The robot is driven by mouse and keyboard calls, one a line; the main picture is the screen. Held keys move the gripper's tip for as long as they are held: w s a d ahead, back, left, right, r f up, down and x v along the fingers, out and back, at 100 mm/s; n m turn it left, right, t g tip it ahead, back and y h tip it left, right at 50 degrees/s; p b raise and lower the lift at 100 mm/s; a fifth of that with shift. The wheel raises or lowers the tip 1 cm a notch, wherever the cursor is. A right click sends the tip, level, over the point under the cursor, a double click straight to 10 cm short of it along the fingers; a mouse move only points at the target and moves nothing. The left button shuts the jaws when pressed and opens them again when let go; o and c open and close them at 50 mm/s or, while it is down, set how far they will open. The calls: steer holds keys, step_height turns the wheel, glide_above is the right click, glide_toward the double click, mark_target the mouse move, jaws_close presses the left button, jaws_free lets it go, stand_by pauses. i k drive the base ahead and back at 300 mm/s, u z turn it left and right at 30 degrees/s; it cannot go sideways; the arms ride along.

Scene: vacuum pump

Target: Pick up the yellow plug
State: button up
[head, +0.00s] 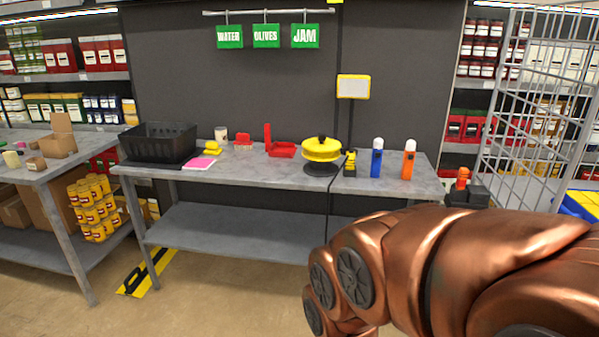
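A small yellow and black piece (350,163) stands on the grey table, just right of the round yellow and black device (321,152). It looks most like the yellow plug, but it is too small to be sure. Another small yellow item (212,148) lies farther left, behind the pink pad. My copper-coloured arm fills the lower right of the head view, in front of the table. My gripper does not show, so its state is hidden.
The grey table (255,181) also bears a black crate (158,143), a pink pad (199,163), red trays (281,150), a blue bottle (376,158) and an orange bottle (409,160). A wire cage (535,110) stands right. A dark cable hangs behind the table.

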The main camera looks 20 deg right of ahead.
mark_target(350, 163)
steer(key=u, duration=0.55)
steer(key=i, duration=2.4)
steer(key=z, duration=1.4)
steer(key=i, duration=0.85)
steer(key=z, duration=0.8)
steer(key=i, duration=0.55)
steer(key=z, duration=0.05)
